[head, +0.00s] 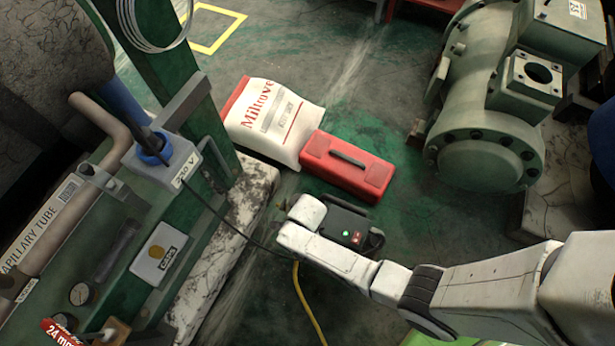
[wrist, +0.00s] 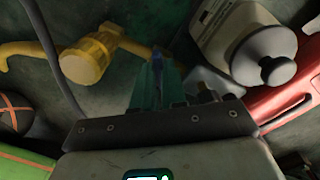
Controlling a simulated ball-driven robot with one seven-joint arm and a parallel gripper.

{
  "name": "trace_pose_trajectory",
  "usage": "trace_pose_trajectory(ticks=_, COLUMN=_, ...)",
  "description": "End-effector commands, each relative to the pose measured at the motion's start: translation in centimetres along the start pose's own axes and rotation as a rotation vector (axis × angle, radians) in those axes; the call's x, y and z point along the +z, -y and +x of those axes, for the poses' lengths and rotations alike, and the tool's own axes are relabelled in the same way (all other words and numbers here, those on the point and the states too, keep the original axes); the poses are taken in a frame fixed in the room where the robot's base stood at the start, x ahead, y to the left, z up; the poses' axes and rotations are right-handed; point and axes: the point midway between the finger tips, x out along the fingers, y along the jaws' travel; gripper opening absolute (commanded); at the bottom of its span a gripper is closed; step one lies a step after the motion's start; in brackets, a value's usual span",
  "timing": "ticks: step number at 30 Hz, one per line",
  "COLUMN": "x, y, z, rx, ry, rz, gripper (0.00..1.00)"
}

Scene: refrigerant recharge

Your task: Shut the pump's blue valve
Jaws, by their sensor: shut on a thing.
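My gripper (wrist: 158,72) points away from the camera in the wrist view, its two teal fingers close together. A narrow dark blue piece (wrist: 158,82) shows between them, and I take it for the pump's blue valve. The fingers are shut on it and cover most of it. A pale grey housing with a round knob (wrist: 262,55), likely part of the pump, stands at the right. In the head view my white arm hides the fingers and the valve.
A red toolbox (head: 346,166) and a white bag (head: 272,120) lie beyond my arm. A green panel with a blue-collared box (head: 165,160) stands at left. A yellow hose (head: 308,303) runs below my arm. A large green compressor (head: 485,120) stands at right.

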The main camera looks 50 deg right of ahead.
Motion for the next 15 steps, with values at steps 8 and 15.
trace_pose_trajectory(ticks=8, x=-0.18, y=-0.2, z=0.08, rx=0.005, ry=-0.004, rz=0.218, gripper=0.0)
trace_pose_trajectory(ticks=15, x=-0.19, y=-0.21, z=0.11, rx=0.005, ry=-0.005, rz=0.26, gripper=0.0)
